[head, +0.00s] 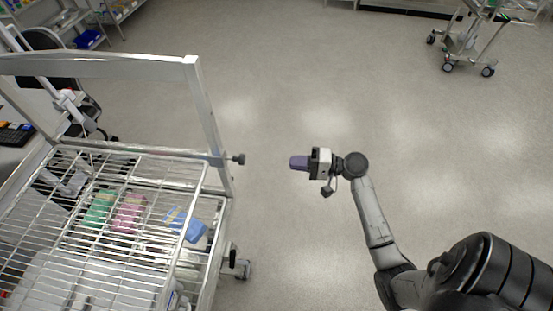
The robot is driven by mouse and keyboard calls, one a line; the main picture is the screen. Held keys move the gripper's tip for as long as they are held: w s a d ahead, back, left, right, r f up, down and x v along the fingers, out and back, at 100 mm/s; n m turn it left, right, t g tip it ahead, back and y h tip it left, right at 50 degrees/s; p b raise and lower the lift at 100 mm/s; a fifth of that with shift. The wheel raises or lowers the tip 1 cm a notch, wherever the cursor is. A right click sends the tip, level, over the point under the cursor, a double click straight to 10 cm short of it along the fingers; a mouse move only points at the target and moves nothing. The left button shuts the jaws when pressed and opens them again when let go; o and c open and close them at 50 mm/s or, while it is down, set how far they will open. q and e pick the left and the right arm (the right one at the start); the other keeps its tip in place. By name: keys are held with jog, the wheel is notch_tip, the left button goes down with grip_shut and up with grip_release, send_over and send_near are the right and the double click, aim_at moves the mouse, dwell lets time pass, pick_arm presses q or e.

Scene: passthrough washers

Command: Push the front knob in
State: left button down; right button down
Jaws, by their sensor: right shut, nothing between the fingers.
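A dark knob (239,159) sticks out to the right from the near upright side of a metal wire rack cart (222,188) in the head view. My right gripper (295,162) is to the right of the knob at about the same height in the picture. Its purple fingers are shut and empty and point left toward the knob. A clear gap shows between the fingertips and the knob. My left gripper is not in view.
Green (100,208), pink (129,212) and blue (185,224) items lie inside the rack under the wires. A black part (232,257) and a caster (243,270) show low on its right side. The floor between rack and arm is clear. Another wheeled cart (467,42) stands far right.

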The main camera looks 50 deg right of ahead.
aim_at(244, 159)
jog(key=p+x, duration=0.2)
jog(key=x, duration=1.1)
jog(key=shift+w+a, duration=0.15)
jog(key=shift+w, duration=0.05)
jog(key=shift+x, duration=1.15)
jog(key=shift+s, duration=0.1)
